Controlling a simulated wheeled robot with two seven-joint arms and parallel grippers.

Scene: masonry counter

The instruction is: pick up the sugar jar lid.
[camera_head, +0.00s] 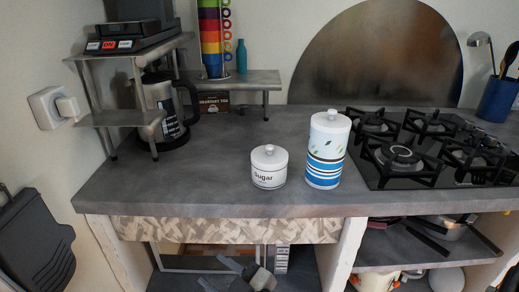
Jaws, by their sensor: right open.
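The sugar jar (268,178) is a short white jar marked "Sugar", standing upright near the front of the grey counter. Its white lid (269,158) with a round knob sits on top of it. My right gripper (222,273) shows at the bottom of the view, low in front of the counter and below its top. It is open and empty, well apart from the jar and lid. My left gripper is not in view.
A taller white canister (327,152) with blue stripes stands just right of the sugar jar. A black gas hob (400,157) is further right. A coffee maker (168,110) and metal shelf (255,79) stand behind left. The counter (190,180) left of the jar is clear.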

